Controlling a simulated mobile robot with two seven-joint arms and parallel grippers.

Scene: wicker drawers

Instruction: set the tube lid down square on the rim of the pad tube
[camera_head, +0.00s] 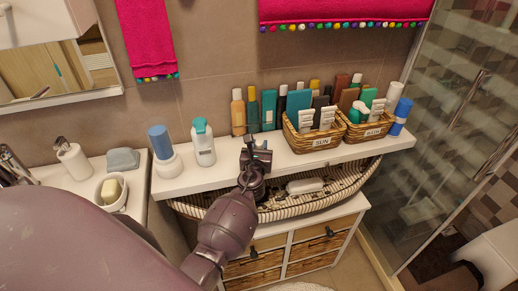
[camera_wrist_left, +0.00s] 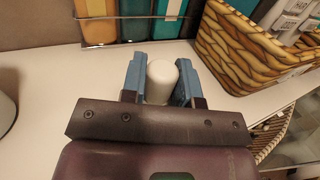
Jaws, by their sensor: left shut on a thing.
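My left gripper (camera_wrist_left: 160,82) is shut on a small white rounded piece (camera_wrist_left: 161,78), which I take to be the tube lid. It sits between the blue fingers, above the white shelf. In the head view my left gripper (camera_head: 256,152) is over the shelf's front edge, and the lid cannot be made out there. I cannot tell for sure which thing is the pad tube. A blue cylinder (camera_head: 159,139) stands at the shelf's left end with a white rounded container (camera_head: 168,165) below it. A white-and-blue tube (camera_head: 402,109) stands at the right end. My right gripper is not in view.
Two wicker baskets (camera_head: 314,139) (camera_head: 370,130) with bottles stand on the white shelf (camera_head: 233,174). Several bottles line the wall behind. A white bottle with a teal cap (camera_head: 203,145) stands left of my gripper. A glass shower door (camera_head: 455,110) is at the right.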

